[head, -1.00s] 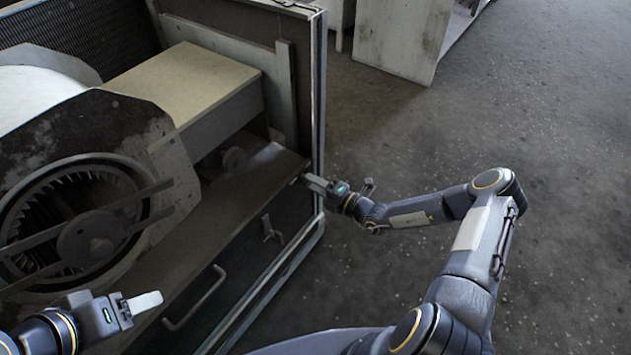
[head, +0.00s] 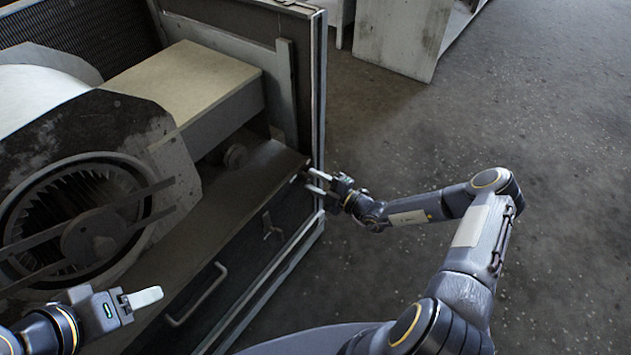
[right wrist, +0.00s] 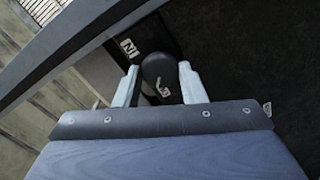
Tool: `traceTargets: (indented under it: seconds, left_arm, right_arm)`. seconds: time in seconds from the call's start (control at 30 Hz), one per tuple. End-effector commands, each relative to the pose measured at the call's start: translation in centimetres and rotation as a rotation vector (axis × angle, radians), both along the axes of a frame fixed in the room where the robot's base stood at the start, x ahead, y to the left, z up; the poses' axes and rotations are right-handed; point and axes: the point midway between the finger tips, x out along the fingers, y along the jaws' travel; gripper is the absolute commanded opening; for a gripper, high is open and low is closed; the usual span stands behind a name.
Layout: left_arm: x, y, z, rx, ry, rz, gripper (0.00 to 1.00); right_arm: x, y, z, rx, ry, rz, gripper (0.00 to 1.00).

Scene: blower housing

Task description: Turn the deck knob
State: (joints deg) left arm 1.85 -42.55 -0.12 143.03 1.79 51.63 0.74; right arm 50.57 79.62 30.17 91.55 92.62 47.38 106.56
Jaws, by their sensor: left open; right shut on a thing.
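The deck knob (right wrist: 157,68) is a dark round knob with a small pale mark. In the right wrist view it sits between the two pale fingers of my right gripper (right wrist: 160,90), which is shut on it. In the head view my right gripper (head: 318,183) reaches the right end of the housing's deck (head: 245,190) from the right, and I cannot make out the knob clearly there. My left gripper (head: 140,300) is open and empty at the lower left, in front of the housing.
A blower wheel (head: 85,225) fills the housing's left side, with a pale box (head: 180,80) behind it. A bar handle (head: 195,295) and a small latch (head: 272,228) are on the dark front. The housing's upright edge (head: 318,90) stands close to my right gripper. Floor to the right is open.

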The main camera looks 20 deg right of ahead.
Motion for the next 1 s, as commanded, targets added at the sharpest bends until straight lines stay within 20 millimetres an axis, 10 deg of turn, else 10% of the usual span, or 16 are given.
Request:
traceTargets:
  seconds: [0.4, 0.43, 0.6, 1.0]
  left_arm:
    - [0.0, 0.0, 0.0, 0.0, 0.0, 0.0, 0.59]
    - [0.0, 0.0, 0.0, 0.0, 0.0, 0.0, 0.59]
    - [0.0, 0.0, 0.0, 0.0, 0.0, 0.0, 0.59]
    - [0.0, 0.0, 0.34, 0.0, 0.0, 0.0, 0.59]
  right_arm:
    - [0.06, -0.15, -0.07, 0.003, 0.006, -0.003, 0.14]
    - [0.06, -0.16, -0.08, 0.003, 0.006, -0.003, 0.38]
    - [0.04, -0.11, -0.05, 0.003, 0.005, -0.002, 0.59]
    - [-0.91, -0.85, 0.02, 0.002, 0.005, -0.002, 0.59]
